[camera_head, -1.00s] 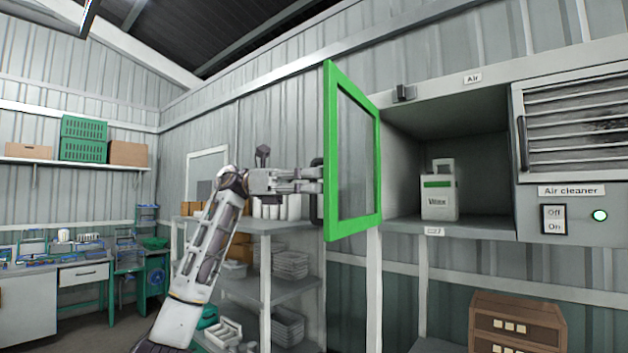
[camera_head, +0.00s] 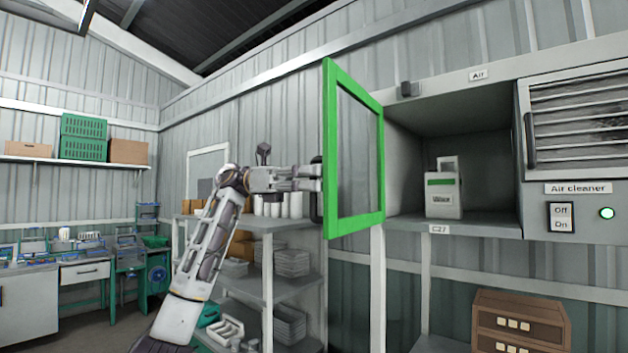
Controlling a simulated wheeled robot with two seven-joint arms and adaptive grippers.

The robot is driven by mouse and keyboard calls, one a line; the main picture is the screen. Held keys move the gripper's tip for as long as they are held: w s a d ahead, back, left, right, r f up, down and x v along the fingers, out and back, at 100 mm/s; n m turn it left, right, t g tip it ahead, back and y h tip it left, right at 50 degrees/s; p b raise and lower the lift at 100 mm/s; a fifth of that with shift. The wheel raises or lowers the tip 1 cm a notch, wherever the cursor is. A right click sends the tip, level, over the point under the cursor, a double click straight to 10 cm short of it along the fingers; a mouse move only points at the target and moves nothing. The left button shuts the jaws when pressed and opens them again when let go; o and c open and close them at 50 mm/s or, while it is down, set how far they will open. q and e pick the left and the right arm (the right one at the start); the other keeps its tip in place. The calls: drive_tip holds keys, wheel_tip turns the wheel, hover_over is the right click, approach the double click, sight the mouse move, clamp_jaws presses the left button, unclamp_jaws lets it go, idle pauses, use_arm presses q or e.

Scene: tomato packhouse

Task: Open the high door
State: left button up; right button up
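The high door (camera_head: 331,150) has a green frame with a clear pane and stands swung wide open from the wall cabinet (camera_head: 470,228). Its dark handle (camera_head: 316,190) is on the outer, left side of the frame. My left gripper (camera_head: 314,178) is at that handle, its fingers pointing right and reaching it. The fingers look close together around the handle, though the tips are partly hidden there. The cabinet's inside is exposed and holds a white container with a green band (camera_head: 444,194). My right gripper is not in view.
An air cleaner (camera_head: 576,130) with a vent and switches adjoins the cabinet on the right. A shelf rack (camera_head: 270,225) with trays stands behind my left arm. A brown drawer box (camera_head: 520,320) is low at right. A workbench (camera_head: 85,270) is at far left.

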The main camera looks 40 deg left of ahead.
use_arm(q)
drive_tip(key=v, duration=1.2)
idle(0.4)
idle(0.4)
